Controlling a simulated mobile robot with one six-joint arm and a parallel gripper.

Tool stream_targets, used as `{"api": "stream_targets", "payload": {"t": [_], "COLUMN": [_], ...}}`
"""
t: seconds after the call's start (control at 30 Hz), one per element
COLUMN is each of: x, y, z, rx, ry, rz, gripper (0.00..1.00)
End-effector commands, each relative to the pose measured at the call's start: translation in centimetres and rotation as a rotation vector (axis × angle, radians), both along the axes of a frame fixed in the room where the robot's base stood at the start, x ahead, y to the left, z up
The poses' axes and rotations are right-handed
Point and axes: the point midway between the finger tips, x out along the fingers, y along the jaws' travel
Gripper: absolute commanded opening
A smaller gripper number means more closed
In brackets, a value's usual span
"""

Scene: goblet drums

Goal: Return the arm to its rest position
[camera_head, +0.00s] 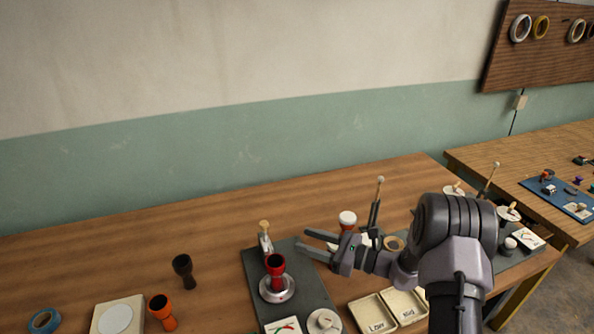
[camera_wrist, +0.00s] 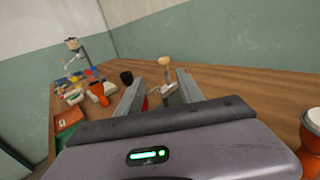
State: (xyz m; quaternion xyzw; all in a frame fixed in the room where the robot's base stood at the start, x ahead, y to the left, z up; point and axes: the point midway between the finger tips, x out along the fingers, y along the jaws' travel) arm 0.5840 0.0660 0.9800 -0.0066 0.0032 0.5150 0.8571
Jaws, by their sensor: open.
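My gripper (camera_head: 320,243) is open and empty, held above the wooden table on the right half of the head view, fingers pointing left. In the wrist view its two fingers (camera_wrist: 158,88) stand apart with nothing gripped. A red goblet drum (camera_head: 275,266) stands upright on a round metal base on a dark mat (camera_head: 305,284), left of and below the fingertips. An orange drum with a white top (camera_head: 347,220) stands behind my gripper; an orange and white drum also shows at the right edge of the wrist view (camera_wrist: 311,135).
A black drum (camera_head: 183,271), an orange drum (camera_head: 162,311), a white-topped square block (camera_head: 117,318) and blue tape (camera_head: 44,320) are on the left. Labelled trays (camera_head: 374,314) lie below my arm. A thin upright post (camera_head: 376,204) stands close behind my gripper. The table's back left is clear.

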Motion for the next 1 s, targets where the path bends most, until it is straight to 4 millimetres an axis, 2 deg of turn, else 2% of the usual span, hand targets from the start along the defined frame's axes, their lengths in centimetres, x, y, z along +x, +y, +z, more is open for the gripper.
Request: {"api": "stream_targets", "payload": {"t": [0.07, 0.13, 0.17, 0.2, 0.27, 0.3, 0.4, 0.5, 0.53, 0.6, 0.73, 1.0], "x": [-1.2, -4.2, -5.9, -8.6, -12.9, -15.8, -22.6, -27.8, -28.9, -30.8, -32.4, -32.7], "y": [1.4, 3.6, 4.5, 5.5, 6.4, 6.6, 5.4, 2.7, 1.9, 0.0, -2.1, -2.8], "z": [2.7, 6.3, 7.9, 9.8, 12.0, 13.2, 15.0, 15.9, 16.1, 16.4, 16.9, 17.1], "rx": [-0.070, -0.199, -0.271, -0.377, -0.547, -0.666, -0.984, -1.296, -1.382, -1.552, -1.749, -1.805], "ry": [-0.040, -0.103, -0.138, -0.189, -0.271, -0.333, -0.503, -0.681, -0.733, -0.832, -0.950, -0.981], "rz": [0.072, 0.192, 0.255, 0.337, 0.452, 0.522, 0.665, 0.751, 0.768, 0.786, 0.791, 0.790], "gripper": [0.44, 0.44, 0.44, 0.44, 0.44, 0.44, 0.44, 0.44, 0.44, 0.44, 0.44, 0.44]}}
